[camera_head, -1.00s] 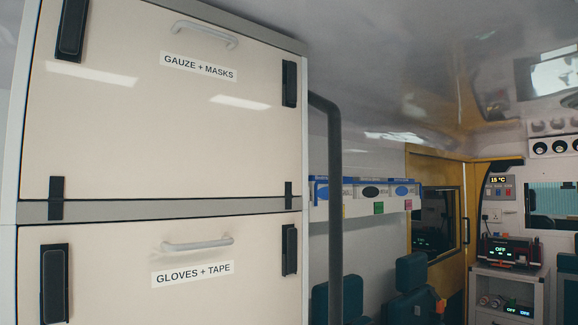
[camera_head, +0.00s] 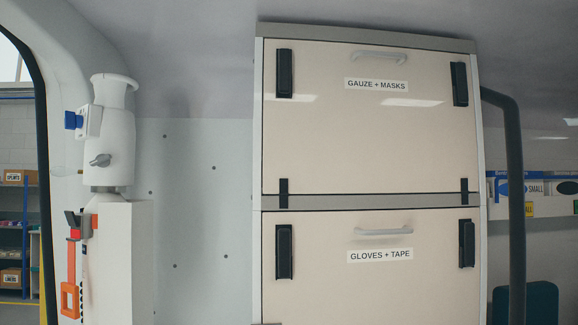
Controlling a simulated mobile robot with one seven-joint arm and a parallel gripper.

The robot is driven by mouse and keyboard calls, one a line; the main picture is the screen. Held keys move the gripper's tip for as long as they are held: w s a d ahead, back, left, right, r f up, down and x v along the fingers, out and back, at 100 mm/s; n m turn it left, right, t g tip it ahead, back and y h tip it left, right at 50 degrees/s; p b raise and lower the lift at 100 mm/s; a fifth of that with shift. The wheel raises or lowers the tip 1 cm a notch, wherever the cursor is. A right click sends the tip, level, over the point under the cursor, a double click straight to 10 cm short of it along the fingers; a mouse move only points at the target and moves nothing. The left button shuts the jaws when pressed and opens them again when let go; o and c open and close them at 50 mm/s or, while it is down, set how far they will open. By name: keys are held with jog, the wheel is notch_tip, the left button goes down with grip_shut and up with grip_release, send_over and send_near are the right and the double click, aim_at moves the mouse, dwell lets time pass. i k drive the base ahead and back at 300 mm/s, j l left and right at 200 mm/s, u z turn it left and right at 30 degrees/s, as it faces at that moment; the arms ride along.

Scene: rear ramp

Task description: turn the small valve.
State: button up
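A white cylinder (camera_head: 115,148) with a flared top stands at the left. A small grey knob (camera_head: 100,160), which looks like a small valve, sits on its front. A blue knob (camera_head: 73,120) on a white block (camera_head: 91,121) sticks out to the left, higher up. I cannot tell for certain which of the two the task calls the small valve. My gripper is not in view, and nothing of it shows near either knob.
A white housing (camera_head: 125,250) stands below the cylinder, with an orange strap and buckle (camera_head: 70,300) at its left. A cream cabinet (camera_head: 325,140) fills the middle right. A dark vertical rail (camera_head: 516,200) stands right of it. An opening with shelves (camera_head: 12,230) is at far left.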

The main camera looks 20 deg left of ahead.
aim_at(102, 161)
jog(key=u, duration=1.35)
